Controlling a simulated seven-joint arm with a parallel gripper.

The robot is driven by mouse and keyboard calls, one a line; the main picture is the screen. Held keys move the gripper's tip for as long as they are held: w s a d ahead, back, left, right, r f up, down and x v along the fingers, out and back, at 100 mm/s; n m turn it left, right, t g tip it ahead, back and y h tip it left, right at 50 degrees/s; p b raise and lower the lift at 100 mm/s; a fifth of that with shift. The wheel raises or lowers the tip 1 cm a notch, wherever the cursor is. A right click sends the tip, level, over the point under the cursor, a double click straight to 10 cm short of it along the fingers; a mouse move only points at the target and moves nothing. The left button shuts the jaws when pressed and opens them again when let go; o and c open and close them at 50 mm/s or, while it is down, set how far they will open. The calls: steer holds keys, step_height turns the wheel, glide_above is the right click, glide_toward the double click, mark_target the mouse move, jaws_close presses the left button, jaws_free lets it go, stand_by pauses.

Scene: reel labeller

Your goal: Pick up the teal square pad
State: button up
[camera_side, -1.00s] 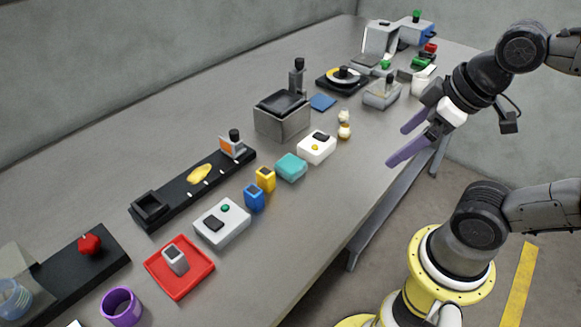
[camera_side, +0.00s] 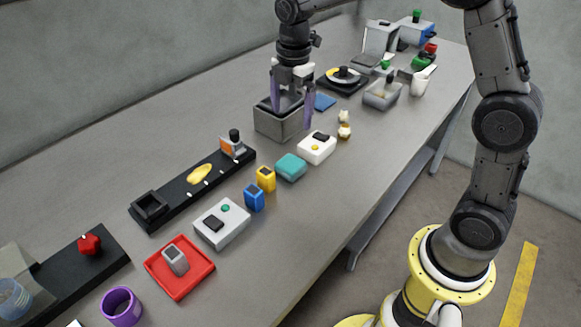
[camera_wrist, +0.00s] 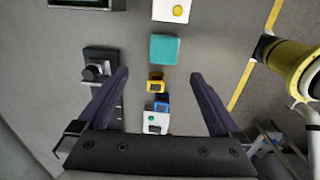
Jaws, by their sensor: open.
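The teal square pad (camera_side: 291,167) lies flat on the grey table, between a white box and a yellow block in the side view. In the wrist view the teal pad (camera_wrist: 164,48) is ahead of the fingertips, near the top middle. My gripper (camera_side: 291,112) points down with its purple fingers apart and nothing between them. In the side view it appears over the grey bin, up and behind the pad, apart from it. The wrist view shows the same open fingers (camera_wrist: 159,74).
The white box (camera_side: 316,147) and the yellow block (camera_side: 265,178) stand close on either side of the pad. A blue block (camera_side: 254,197) is beside the yellow one. The grey bin (camera_side: 283,126) stands behind. The table front of the pad is clear.

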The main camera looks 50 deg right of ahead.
glide_above(291, 163)
steer(key=f, duration=1)
steer(key=shift+w+d, duration=0.15)
steer(key=shift+d, duration=0.15)
steer(key=shift+a+f, duration=0.15)
steer(key=shift+f, duration=1.25)
steer(key=shift+a+f, duration=0.1)
steer(key=shift+f, duration=1.3)
steer(key=c, duration=1.2)
steer(key=shift+r, duration=0.1)
steer(key=shift+r, duration=0.65)
steer(key=s+r, duration=0.7)
steer(key=s, duration=0.2)
steer(key=s+r, duration=0.4)
steer(key=s, duration=0.1)
steer(key=shift+a+r, duration=0.1)
steer(key=shift+r, duration=0.2)
